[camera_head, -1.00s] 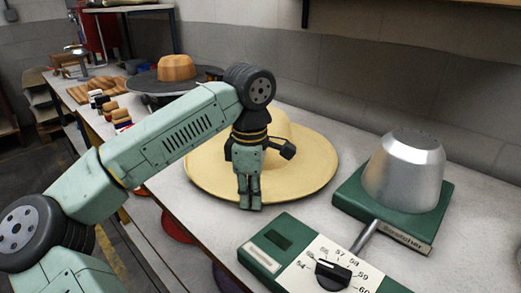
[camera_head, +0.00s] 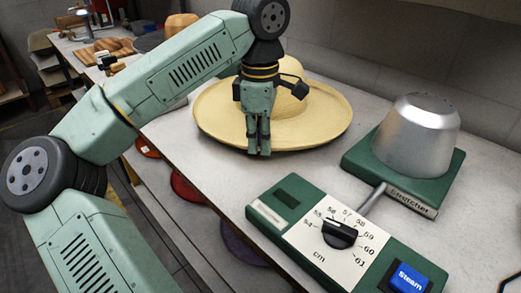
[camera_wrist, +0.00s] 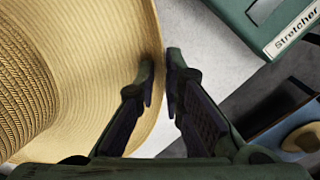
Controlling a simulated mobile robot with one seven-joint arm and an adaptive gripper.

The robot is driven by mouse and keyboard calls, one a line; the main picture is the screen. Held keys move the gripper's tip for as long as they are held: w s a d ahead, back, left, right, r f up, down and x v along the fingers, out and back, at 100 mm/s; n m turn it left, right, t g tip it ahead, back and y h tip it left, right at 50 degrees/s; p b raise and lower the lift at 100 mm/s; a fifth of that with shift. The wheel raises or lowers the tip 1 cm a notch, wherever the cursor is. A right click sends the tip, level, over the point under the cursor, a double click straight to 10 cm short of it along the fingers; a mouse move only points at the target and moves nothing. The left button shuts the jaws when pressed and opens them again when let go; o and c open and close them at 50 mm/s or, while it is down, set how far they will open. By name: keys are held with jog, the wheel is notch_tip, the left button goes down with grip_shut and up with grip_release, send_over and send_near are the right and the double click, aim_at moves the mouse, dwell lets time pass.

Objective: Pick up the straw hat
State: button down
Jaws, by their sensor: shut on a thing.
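The straw hat (camera_head: 215,112) is pale yellow with a wide round brim and stands crown up at the worktop, its crown partly hidden behind my arm. My gripper (camera_head: 259,152) is at the near edge of the brim, pointing down. In the wrist view the hat (camera_wrist: 85,75) fills the left side, and my gripper (camera_wrist: 160,75) has one finger over the brim and the other just outside its edge. The fingers are shut on the brim's rim. The far side of the crown is hidden.
A green stretcher with a silver metal dome (camera_head: 418,135) stands right of the hat. Its control box with a dial (camera_head: 340,233) and blue Steam button (camera_head: 408,278) sits at the front. Wooden blocks (camera_head: 182,26) lie at the back left. The wall (camera_head: 400,50) closes the back.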

notch_tip(320, 180, up, 24)
jog(key=p, duration=1)
jog(key=shift+p, duration=0.35)
jog(key=c, duration=2.3)
grip_release()
grip_shut()
